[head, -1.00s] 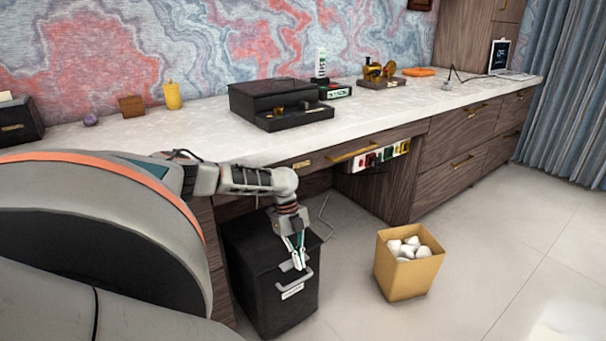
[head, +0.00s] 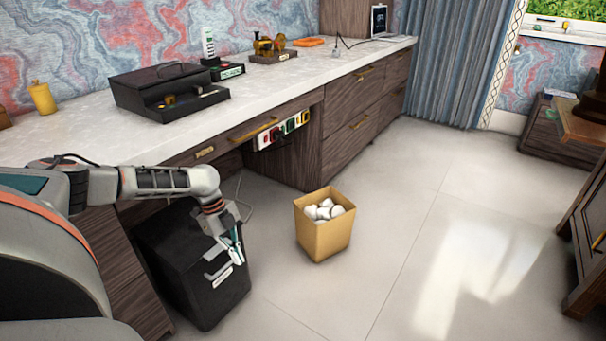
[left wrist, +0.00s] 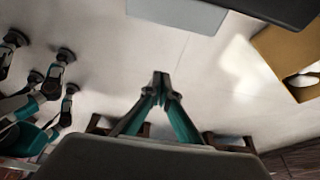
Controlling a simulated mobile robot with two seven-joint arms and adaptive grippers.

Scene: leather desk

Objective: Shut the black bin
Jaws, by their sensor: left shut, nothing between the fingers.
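The black bin (head: 190,270) stands on the floor beside and partly under the desk. It has a grey handle (head: 218,254) and a pale label on its front. Its top looks flat and dark, partly hidden by my left arm; I cannot tell whether a gap is left. My left gripper (head: 238,257) is shut and empty, pointing down close to the handle; I cannot tell whether it touches. In the left wrist view its fingertips (left wrist: 160,77) meet above pale floor, and a dark edge shows at the top right. My right gripper is not in view.
A yellow container (head: 325,238) with white lumps stands on the floor right of the bin. The desk (head: 120,140) bears a black box (head: 165,92). Coloured sockets (head: 283,132) hang under its edge. The floor to the right is open.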

